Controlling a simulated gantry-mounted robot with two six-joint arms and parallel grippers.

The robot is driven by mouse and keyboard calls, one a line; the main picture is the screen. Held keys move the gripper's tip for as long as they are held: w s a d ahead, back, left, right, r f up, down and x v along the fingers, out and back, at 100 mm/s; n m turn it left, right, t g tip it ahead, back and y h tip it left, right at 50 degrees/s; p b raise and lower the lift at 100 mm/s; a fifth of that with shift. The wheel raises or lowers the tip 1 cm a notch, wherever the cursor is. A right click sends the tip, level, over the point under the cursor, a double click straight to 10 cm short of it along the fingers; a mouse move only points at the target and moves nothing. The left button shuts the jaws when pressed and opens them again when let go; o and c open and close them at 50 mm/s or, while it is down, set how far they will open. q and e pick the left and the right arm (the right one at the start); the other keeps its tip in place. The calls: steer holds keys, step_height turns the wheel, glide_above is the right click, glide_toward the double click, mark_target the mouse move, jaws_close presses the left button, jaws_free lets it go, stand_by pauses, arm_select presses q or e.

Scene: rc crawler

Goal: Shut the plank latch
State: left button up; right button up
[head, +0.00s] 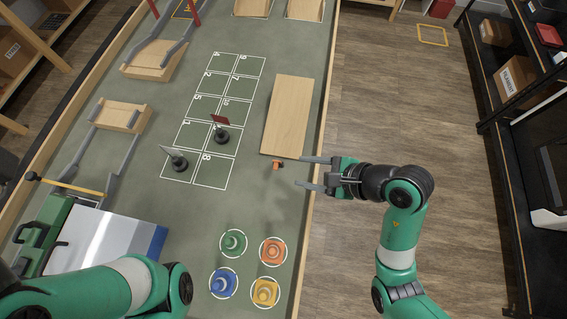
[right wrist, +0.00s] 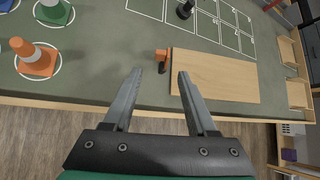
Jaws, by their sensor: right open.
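The plank (head: 288,115) is a light wooden board lying flat along the right side of the green table. The small orange latch (head: 277,164) sits at the plank's near end. In the right wrist view the plank (right wrist: 215,75) lies right of centre, and the orange latch (right wrist: 162,54) with a dark part below it is at its left end. My right gripper (head: 300,171) is open and empty, with its fingers pointing left over the table's right edge, just right of the latch. In the right wrist view the latch shows beyond and between the open fingertips (right wrist: 159,74). My left gripper is out of view.
Coloured cones, including an orange cone (head: 272,251), stand in white circles nearer me. A numbered grid (head: 213,120) with two small dark-based flags lies left of the plank. Wooden ramps (head: 120,115) stand further left. Black shelving (head: 500,110) is beyond the floor at right.

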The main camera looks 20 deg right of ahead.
mark_target(276, 166)
steer(key=b+x, duration=0.3)
steer(key=x, duration=0.8)
steer(key=shift+w+a+f, duration=0.1)
steer(key=shift+w+a, duration=0.1)
steer(key=shift+w, duration=0.05)
jaws_close()
